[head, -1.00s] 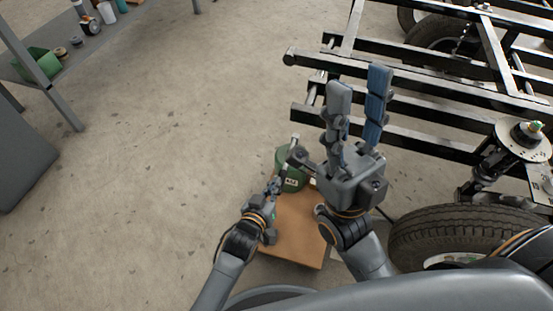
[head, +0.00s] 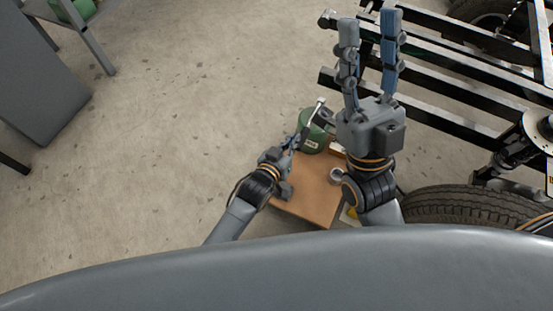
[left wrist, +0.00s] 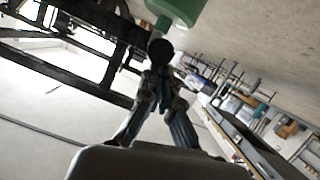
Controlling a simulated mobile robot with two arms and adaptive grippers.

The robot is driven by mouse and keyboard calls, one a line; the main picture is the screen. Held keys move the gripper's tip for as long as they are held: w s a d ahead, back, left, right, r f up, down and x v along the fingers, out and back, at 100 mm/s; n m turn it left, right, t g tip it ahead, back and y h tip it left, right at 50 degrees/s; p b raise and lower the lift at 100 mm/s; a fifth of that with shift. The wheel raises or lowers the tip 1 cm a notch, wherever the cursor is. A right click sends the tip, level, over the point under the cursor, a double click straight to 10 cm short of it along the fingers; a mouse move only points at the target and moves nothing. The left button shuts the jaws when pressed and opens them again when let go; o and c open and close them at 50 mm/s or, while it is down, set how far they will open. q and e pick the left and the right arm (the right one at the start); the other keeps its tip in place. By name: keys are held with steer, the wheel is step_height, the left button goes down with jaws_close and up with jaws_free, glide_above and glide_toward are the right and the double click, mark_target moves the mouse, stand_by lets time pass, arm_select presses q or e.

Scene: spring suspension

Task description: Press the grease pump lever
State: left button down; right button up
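The green grease pump (head: 311,132) stands at the far end of a brown board or box top (head: 312,196). Its thin pale lever (head: 317,108) slants up beside the can. My left gripper (head: 297,137) is at the lever, on the left side of the pump. In the left wrist view its fingers (left wrist: 161,80) converge closely at the dark round lever end (left wrist: 160,48), with the green can (left wrist: 178,8) just beyond. They look shut on the lever, though the contact is partly hidden. My right gripper (head: 370,28) is empty, its two fingers spread and pointing away over the frame bars.
A black chassis frame (head: 440,84) with a tyre (head: 465,207) fills the right side. A grey shelf table (head: 90,35) and a dark grey panel (head: 40,80) are at the upper left. The concrete floor on the left is clear.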

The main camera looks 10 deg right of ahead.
arm_select(q)
steer(key=f+p+v, duration=0.1)
steer(key=p+v, duration=0.2)
steer(key=v, duration=0.7)
steer(key=shift+s+p, duration=0.2)
steer(key=shift+p, duration=0.15)
arm_select(e)
steer(key=w+f+g+h, duration=0.3)
steer(key=w+f+g, duration=0.6)
steer(key=f, duration=0.4)
steer(key=shift+w+a+g+h, duration=0.4)
steer(key=shift+a+g, duration=0.05)
steer(key=shift+g, duration=0.35)
arm_select(q)
steer(key=shift+a+f, duration=0.1)
steer(key=shift+f, duration=0.05)
